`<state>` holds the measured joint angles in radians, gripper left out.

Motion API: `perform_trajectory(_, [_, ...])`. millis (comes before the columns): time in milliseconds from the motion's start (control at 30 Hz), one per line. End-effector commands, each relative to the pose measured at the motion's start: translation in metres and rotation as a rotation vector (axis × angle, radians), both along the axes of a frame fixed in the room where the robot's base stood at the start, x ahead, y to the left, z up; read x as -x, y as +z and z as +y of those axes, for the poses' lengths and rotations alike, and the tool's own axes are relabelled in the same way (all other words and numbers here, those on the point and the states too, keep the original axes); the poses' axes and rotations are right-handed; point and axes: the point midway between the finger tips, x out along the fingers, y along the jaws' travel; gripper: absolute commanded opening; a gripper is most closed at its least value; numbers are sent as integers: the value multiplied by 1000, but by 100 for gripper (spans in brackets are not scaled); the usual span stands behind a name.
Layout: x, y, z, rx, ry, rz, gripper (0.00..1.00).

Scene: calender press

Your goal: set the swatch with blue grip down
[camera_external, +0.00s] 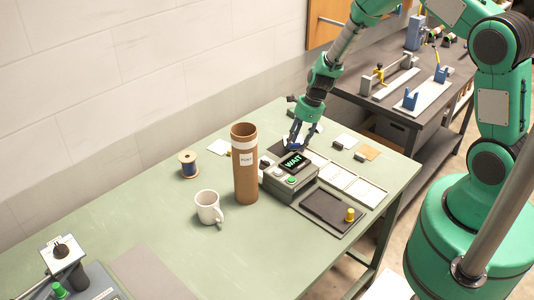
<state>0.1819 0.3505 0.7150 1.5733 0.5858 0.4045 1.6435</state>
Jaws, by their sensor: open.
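My gripper (297,144) is open and points down just behind the grey press box (276,181), whose screen (293,162) reads "WAIT". Blue shows around the fingers, but I cannot tell a blue grip from the finger parts. A pale sheet (318,128) shows partly behind the gripper; whether it is the swatch with blue grip is unclear. A white swatch (347,140) and a tan swatch (370,152), each with a dark grip, lie right of the gripper. Another white swatch (219,146) lies to the left, by a small yellow piece.
A tall cardboard tube (245,178), a white mug (208,207) and a thread spool (189,164) stand left of the press. White panels (336,175) and a dark tray (316,206) with a yellow knob (350,215) lie to its right. The table's (150,217) left middle is clear.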

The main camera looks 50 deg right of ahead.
Motion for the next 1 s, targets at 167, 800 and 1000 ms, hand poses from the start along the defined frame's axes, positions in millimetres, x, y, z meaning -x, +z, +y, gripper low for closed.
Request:
perform_trajectory(167, [0,10,0,0,1,-2,40])
perform_trajectory(800, [17,102,-18,1,-1,-2,40])
perform_trajectory(1000, [22,121,-21,1,0,-1,40])
